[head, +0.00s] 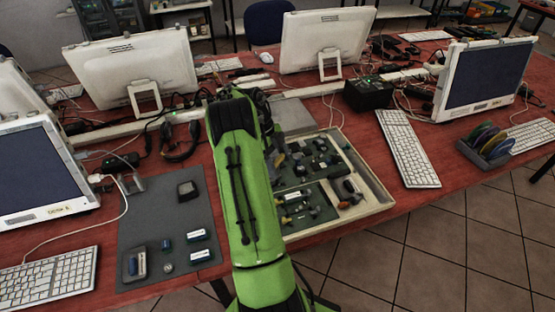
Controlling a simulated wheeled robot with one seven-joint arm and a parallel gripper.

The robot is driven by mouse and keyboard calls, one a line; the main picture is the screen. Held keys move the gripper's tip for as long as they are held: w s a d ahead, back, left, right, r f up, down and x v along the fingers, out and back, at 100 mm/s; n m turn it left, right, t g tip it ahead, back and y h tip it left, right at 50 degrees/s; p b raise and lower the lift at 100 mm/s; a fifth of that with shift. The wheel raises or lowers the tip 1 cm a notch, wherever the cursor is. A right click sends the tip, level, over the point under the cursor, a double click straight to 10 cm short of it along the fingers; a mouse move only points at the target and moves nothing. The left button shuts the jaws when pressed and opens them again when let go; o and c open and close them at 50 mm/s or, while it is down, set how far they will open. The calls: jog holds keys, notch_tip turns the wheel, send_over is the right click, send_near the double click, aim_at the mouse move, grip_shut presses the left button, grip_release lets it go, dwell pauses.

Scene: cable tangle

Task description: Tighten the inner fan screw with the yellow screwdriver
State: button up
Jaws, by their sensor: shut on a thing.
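My green arm reaches from the bottom middle up over the table in the head view and blocks much of the middle. Dark parts of its far end show past its right side, but the gripper's fingers are hidden behind the arm. A small yellowish thing (279,160) shows just right of the arm, at the left part of the parts tray (375,192). It is too small to tell whether it is the yellow screwdriver. I cannot make out a fan or its inner screw. The tray has pale walls and several compartments with small mixed parts.
A grey mat (150,220) with several small items lies left of my arm. Monitors (130,75), keyboards (408,148) and loose cables crowd the red table (395,225). A black box (368,94) stands behind the tray. A rack of coloured discs (487,143) is at the right.

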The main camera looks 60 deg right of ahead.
jog(key=shift+m+y, duration=0.4)
jog(key=shift+m, duration=0.7)
jog(key=shift+p, duration=0.3)
jog(key=shift+r+m+y+p, duration=0.1)
jog(key=shift+m+y+p, duration=0.3)
jog(key=shift+m, duration=0.5)
jog(key=m+t+y+p, duration=0.1)
jog(key=m, duration=0.2)
jog(key=shift+m, duration=0.3)
jog(key=shift+r+p, duration=3.1)
jog(key=shift+r, duration=0.4)
